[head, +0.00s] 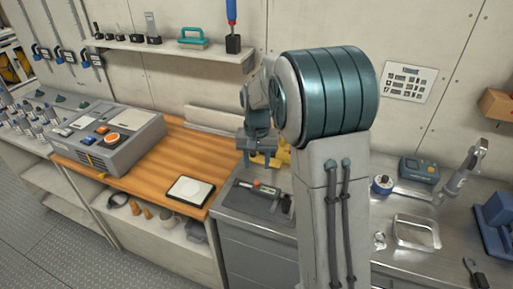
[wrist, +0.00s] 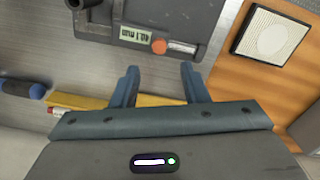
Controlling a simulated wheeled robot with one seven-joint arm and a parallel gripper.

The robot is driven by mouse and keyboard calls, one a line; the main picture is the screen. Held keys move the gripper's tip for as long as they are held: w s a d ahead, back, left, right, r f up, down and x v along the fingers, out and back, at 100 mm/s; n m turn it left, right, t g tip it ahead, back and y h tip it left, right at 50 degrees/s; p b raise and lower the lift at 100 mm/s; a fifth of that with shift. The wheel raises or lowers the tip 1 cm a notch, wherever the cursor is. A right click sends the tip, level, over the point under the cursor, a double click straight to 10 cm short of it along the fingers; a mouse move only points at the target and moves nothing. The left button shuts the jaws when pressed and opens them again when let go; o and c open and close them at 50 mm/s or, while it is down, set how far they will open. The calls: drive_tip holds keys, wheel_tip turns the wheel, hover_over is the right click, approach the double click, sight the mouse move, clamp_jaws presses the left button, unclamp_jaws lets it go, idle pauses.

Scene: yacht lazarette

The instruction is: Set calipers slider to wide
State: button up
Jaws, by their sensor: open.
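The calipers unit (head: 258,197) is a dark flat block on the steel counter. It has a small green display and an orange-red knob. In the wrist view the dark block (wrist: 90,20) fills the top middle, with the display (wrist: 137,35) reading about 40 mm, the round orange knob (wrist: 159,46) and a pale scale strip beside it. My gripper (head: 258,148) is above and behind the unit in the head view. In the wrist view its two blue fingers (wrist: 160,76) are apart and empty, with the knob beyond the gap and apparently not touched.
A framed white pad (head: 190,191) lies on the wooden top beside the unit. A grey control box (head: 135,150) stands further left. Behind my gripper is a yellow object (head: 284,156). A blue-handled tool (wrist: 22,89) shows in the wrist view. A metal tray (head: 415,232) is at right.

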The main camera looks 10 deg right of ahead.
wheel_tip(320, 180, up, 7)
drive_tip(key=shift+f, duration=0.2)
idle(0.4)
drive_tip(key=s+d+n+t, duration=0.1)
drive_tip(key=s+n+t, duration=0.2)
drive_tip(key=s, duration=2.1)
drive_tip(key=shift+s+r, duration=0.3)
drive_tip(key=shift+c, duration=0.5)
drive_tip(key=shift+a, duration=0.15)
